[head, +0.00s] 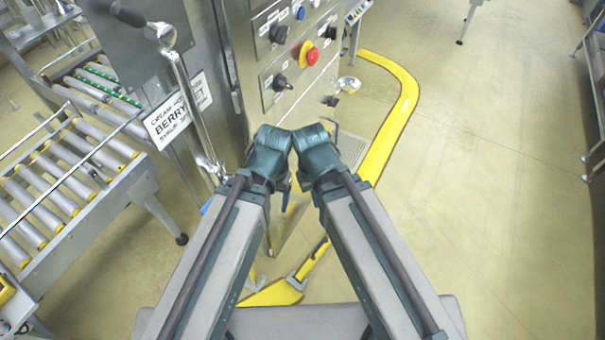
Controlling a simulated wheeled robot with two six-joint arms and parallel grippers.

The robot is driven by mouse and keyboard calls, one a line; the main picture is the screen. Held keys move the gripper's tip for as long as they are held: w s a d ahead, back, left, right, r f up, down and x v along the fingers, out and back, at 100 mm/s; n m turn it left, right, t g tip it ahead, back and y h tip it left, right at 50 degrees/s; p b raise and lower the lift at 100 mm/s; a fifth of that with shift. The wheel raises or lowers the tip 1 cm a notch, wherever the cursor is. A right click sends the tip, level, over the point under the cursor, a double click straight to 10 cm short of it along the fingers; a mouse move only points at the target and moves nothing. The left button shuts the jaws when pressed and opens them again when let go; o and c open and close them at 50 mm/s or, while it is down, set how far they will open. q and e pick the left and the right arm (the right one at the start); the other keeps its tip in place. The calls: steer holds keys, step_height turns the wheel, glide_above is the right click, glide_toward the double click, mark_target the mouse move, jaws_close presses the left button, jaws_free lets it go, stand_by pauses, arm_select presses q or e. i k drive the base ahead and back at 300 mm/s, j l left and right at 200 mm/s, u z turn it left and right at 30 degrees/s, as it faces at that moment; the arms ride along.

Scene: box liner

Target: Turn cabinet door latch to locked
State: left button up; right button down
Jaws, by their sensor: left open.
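A steel cabinet door stands at the upper left in the head view, with a sign reading BERRY (178,110) on it. A long metal rod with a dark knob and pivot at its top (163,34) slants down the door and ends low beside my left arm. I cannot tell for sure that this is the latch, nor its locked position. My two arms come up from the bottom and bend close together at the middle. My left gripper (284,184) shows only in part between them, open, apart from the rod. My right gripper is hidden behind my arm.
A control panel (292,50) with dark switches and a red button on yellow (309,53) is right of the door. A roller conveyor (70,175) stands at the left. A yellow floor rail (392,125) curves at the right.

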mark_target(334, 103)
steer(key=l+z, duration=0.35)
steer(key=i+l+z, duration=0.2)
steer(key=z, duration=0.15)
steer(key=i+l+z, duration=0.15)
steer(key=z, duration=0.15)
steer(key=i+z, duration=0.25)
steer(key=k+l, duration=0.05)
